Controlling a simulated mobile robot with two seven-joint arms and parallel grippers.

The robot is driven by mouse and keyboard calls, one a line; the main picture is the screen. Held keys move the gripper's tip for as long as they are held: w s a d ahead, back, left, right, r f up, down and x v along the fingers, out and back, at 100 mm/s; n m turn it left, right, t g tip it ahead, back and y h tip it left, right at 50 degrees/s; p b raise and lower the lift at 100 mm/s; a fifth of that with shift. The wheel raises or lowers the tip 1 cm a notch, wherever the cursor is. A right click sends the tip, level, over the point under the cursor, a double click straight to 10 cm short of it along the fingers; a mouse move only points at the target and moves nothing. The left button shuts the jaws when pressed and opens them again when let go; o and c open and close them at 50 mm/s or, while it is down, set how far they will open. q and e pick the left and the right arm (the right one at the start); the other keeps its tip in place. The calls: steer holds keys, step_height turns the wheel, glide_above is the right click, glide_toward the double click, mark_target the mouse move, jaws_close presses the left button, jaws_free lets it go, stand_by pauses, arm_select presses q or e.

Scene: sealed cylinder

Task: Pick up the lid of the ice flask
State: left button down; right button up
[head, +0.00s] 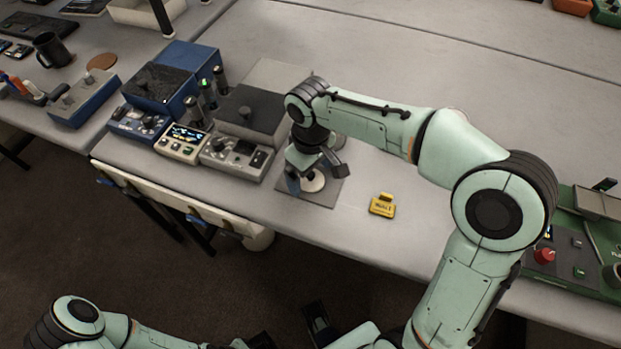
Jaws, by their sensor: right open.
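A small round whitish thing (314,183), which may be the ice flask or its lid, is on a dark grey square mat (322,197) near the table's front edge. My right gripper (316,172) is open and points down right over it, hiding much of it. I cannot tell lid from flask here, nor whether the fingers touch it. My left arm comes in at the bottom left. Dark finger-like parts (318,322) at the bottom edge may be my left gripper, but its state is unclear.
A yellow labelled block (382,206) lies right of the mat. Grey and blue instrument boxes (235,157) stand close on the left. A green panel with a red knob (544,255) is at the right.

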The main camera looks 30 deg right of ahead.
steer(key=shift+f, duration=0.35)
steer(key=c, duration=1.1)
steer(key=shift+r, duration=0.1)
